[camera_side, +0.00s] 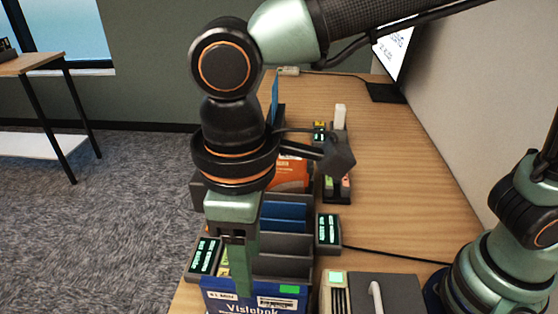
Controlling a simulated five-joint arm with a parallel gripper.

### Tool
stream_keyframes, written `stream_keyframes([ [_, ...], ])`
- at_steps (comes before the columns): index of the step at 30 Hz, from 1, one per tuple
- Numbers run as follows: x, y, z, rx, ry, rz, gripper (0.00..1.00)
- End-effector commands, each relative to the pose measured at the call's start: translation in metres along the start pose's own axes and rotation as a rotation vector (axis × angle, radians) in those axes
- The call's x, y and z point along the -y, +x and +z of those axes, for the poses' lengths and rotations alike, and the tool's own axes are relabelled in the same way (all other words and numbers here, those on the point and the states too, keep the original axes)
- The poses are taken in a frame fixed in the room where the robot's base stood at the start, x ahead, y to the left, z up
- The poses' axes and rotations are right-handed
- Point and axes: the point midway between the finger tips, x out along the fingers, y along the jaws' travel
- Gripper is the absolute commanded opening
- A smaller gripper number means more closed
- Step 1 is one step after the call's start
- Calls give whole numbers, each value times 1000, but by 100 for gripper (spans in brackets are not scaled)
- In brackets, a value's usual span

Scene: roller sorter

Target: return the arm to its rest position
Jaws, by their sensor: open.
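My gripper (238,278) points down in the lower middle of the view, at the end of my green and black arm. Its fingers are open and overlap the top of a blue box (250,302) with a white label and printed lettering. I cannot tell whether they touch it or are only in front of it. My arm reaches in from the upper right, and my base stands at the lower right.
A dark sorter (283,267) with slots and blue items (284,212) stands behind the gripper. Small displays (328,230) flank it. An orange packet (291,173) lies farther back. A monitor (393,52) stands at the wooden table's (400,150) far end. The table's right middle is mostly clear.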

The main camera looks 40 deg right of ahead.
Motion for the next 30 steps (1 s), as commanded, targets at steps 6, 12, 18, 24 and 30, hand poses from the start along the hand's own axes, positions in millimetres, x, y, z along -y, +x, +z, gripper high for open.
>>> stream_keyframes([
  [6,0,0,0,0,0,0,52],
  [12,-14,-3,2,-17,30,-3,52],
  [18,-93,-20,21,-127,211,-3,52],
  [24,-182,-30,72,-274,445,41,52],
  [30,-240,-30,131,-397,649,122,52],
])
